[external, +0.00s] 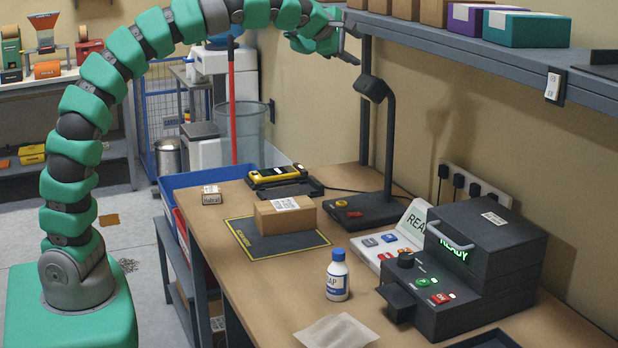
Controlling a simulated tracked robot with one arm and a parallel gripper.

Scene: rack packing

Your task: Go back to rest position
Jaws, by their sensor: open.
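My gripper (347,49) is at the top middle of the external view, at the end of my raised green arm. It is open and I see nothing between its fingers. It is up in the air near the left end of the shelf, above and behind the workbench and close to the top of the black scanner stand (372,88). A cardboard box (285,218) with a white label on top sits on the dark mat (258,243) below, well apart from the gripper.
The workbench (300,300) holds a white bottle (337,275), a black printer-like machine (480,262), a control panel (385,248) and a yellow handheld device (275,174). The shelf (480,60) carries several boxes, including a teal one (527,30). A blue bin (190,180) is left of the bench.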

